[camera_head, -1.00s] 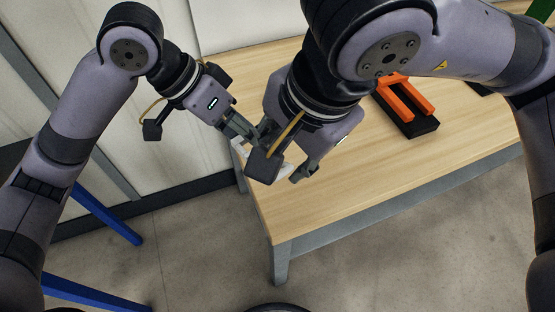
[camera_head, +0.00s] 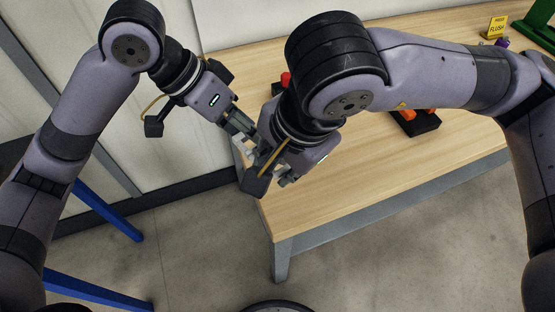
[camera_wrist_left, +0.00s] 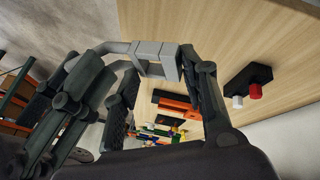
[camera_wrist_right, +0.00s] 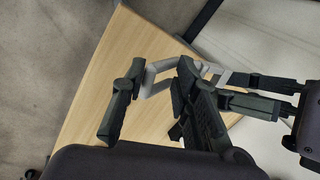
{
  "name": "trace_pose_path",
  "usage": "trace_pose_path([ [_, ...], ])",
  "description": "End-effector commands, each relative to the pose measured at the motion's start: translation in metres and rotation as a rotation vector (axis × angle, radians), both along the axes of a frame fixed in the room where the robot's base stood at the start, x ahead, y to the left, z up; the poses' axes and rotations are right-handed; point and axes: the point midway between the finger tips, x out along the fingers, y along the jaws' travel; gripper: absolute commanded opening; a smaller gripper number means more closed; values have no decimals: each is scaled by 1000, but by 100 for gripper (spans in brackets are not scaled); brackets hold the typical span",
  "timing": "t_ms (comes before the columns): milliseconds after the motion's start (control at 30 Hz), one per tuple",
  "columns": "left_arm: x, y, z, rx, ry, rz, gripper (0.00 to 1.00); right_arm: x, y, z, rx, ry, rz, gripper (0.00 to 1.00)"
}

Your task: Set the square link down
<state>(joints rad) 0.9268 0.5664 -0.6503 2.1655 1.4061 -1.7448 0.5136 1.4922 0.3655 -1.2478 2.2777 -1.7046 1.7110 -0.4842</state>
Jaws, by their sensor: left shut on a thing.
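The square link is a light grey angular loop, seen in the left wrist view (camera_wrist_left: 150,50) and in the right wrist view (camera_wrist_right: 156,82). My left gripper (camera_wrist_left: 168,90) is shut on the square link, with a finger on either side of it. My right gripper (camera_wrist_right: 155,100) is open, its fingers well apart, and part of the link shows between them. In the head view the two grippers meet over the left end of the wooden table (camera_head: 330,190), and they hide most of the link. I cannot tell whether the link touches the tabletop.
A black base with an orange part (camera_head: 418,124) stands right of my right wrist, partly hidden. A black block with red and white knobs (camera_wrist_left: 250,85) shows in the left wrist view. A yellow sign (camera_head: 497,27) stands at the back right. The table's front middle is clear.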

Motion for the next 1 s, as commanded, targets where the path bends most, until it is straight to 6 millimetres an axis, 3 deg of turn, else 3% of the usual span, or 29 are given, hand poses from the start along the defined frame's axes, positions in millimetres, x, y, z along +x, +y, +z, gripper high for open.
trace_pose_path([
  [367, -1, -1, 0, -2, 1, -3, 7, 1, 1, 1, 4, -3, -1, 0],
  [500, -1, -1, 0, -3, 1, -5, 7, 1, 1, 1, 5, -3, -1, 0],
  [533, -1, -1, 0, -3, 1, -5, 41, 1, 1, 1, 6, -4, -1, 0],
  [867, -1, -1, 0, -2, 1, -3, 63, 1, 1, 1, 4, -2, -1, 0],
  [1000, 0, 0, 0, -1, 1, -2, 63, 0, 1, 1, 2, -2, 0, 0],
])
